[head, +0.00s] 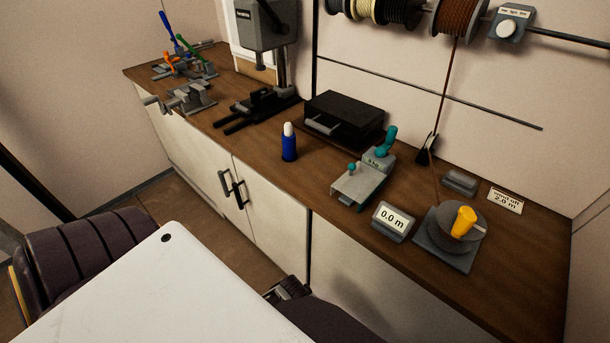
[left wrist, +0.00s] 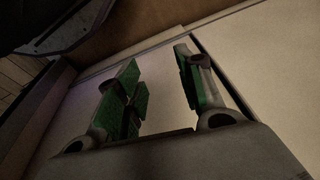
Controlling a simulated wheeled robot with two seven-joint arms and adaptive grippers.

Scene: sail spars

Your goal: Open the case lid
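The black case (head: 346,115) lies flat on the wooden bench near the wall, in the middle of the head view. Its lid is shut, and a grey handle or latch (head: 322,124) shows on its front. My left gripper (left wrist: 161,85) shows in the left wrist view with its green-padded fingers spread apart and nothing between them. It is away from the case, which does not show in that view.
A blue bottle with a white tip (head: 289,143) stands in front of the case. A teal-handled device (head: 364,178) is right of it, and a drill press (head: 262,60) is to its left. Cupboard handles (head: 231,188) stick out below the bench edge.

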